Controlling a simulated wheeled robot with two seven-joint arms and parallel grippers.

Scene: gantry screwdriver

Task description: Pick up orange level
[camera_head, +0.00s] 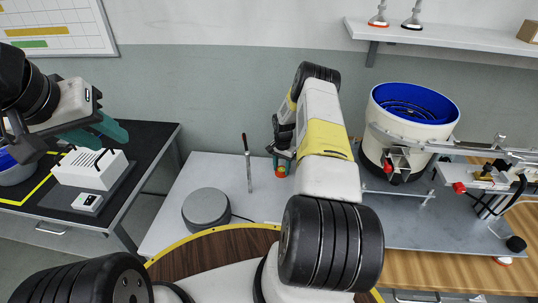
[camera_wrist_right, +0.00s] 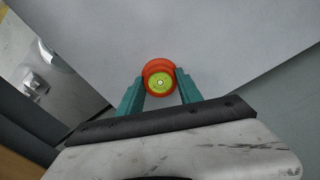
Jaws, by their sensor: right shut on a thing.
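The orange level (camera_head: 281,171) is a small round piece with a yellow-green centre over the white table. In the right wrist view the orange level (camera_wrist_right: 159,67) sits between the two teal fingertips, its face towards the camera. My right gripper (camera_wrist_right: 160,83) is shut on it; in the head view this gripper (camera_head: 283,155) is partly hidden by its own arm. Whether the level touches the table is hard to tell. My left gripper (camera_head: 104,133) is at the far left, above the black-topped table, with teal fingers; its opening is not clear.
A screwdriver (camera_head: 248,163) stands upright left of the level, and a grey round base (camera_head: 206,211) sits on the white table (camera_head: 175,210). A blue-lined bowl feeder (camera_head: 411,120) stands to the right. A white box (camera_head: 90,168) is below my left gripper.

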